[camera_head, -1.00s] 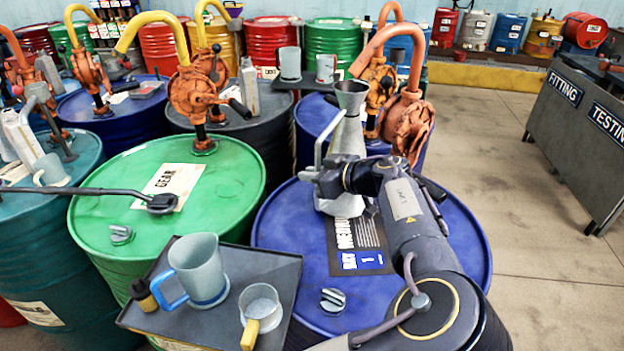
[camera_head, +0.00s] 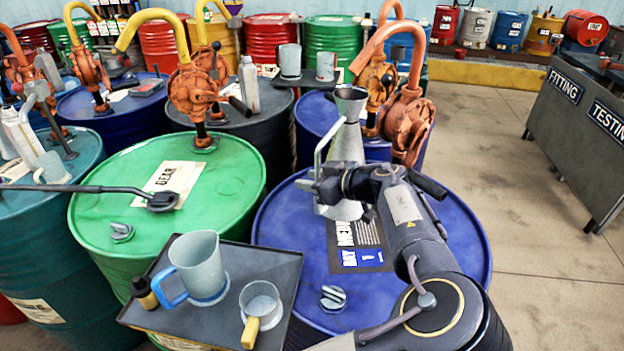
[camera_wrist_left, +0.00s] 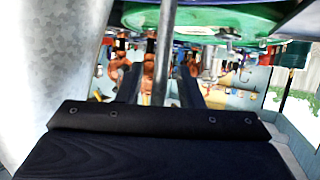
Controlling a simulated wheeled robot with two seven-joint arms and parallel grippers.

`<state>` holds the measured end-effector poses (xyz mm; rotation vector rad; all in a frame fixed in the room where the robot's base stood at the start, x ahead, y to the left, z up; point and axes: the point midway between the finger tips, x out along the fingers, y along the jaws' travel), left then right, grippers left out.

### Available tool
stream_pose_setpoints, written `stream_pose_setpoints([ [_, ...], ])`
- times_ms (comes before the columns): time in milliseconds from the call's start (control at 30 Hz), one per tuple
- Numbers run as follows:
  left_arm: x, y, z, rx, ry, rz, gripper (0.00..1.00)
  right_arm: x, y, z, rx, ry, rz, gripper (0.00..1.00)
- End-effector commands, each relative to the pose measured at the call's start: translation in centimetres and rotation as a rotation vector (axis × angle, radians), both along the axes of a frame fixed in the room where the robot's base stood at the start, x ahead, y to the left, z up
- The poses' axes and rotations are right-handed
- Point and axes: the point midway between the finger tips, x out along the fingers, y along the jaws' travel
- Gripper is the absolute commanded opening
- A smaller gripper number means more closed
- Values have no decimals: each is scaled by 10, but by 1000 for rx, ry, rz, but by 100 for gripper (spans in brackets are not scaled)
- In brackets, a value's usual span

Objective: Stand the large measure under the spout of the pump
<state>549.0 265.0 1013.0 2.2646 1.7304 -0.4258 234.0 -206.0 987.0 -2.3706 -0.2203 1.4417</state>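The large measure (camera_head: 346,142), a tall grey metal can with a flared mouth, is upright over the blue drum (camera_head: 285,225) at centre. It also fills the left of the left wrist view (camera_wrist_left: 45,60). Its mouth is below the spout of the orange pump (camera_head: 405,125); I cannot tell whether they line up exactly. My left gripper (camera_head: 312,183) is at its side handle. I cannot tell whether the base touches the drum. My right gripper is not in view.
A tray (camera_head: 275,262) at the front holds a blue-handled jug (camera_head: 200,266), a yellow-handled cup (camera_head: 261,302) and a small dark bottle (camera_head: 143,293). A grey cap (camera_head: 333,298) lies on the blue drum.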

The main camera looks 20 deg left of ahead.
Motion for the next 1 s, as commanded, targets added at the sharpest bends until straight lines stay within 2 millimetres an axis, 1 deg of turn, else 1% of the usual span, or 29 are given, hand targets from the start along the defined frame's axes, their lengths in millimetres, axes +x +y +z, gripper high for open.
stream_pose_setpoints([
  [67, 0, 0, 4, 0, 0, 0, 34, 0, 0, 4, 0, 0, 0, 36],
  [167, -2, -10, 5, 0, -2, -4, 34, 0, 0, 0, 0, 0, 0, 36],
  [267, -6, -27, 12, -1, -4, -6, 34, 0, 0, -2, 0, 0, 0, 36],
  [500, -19, -73, 32, 0, -2, -5, 34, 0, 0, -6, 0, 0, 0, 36],
  [633, -25, -92, 41, 0, -2, -4, 34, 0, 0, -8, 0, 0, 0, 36],
  [800, -29, -105, 46, 0, 0, -1, 34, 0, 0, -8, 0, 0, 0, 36],
  [1000, -30, -107, 48, 0, 0, 0, 34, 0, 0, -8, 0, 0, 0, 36],
])
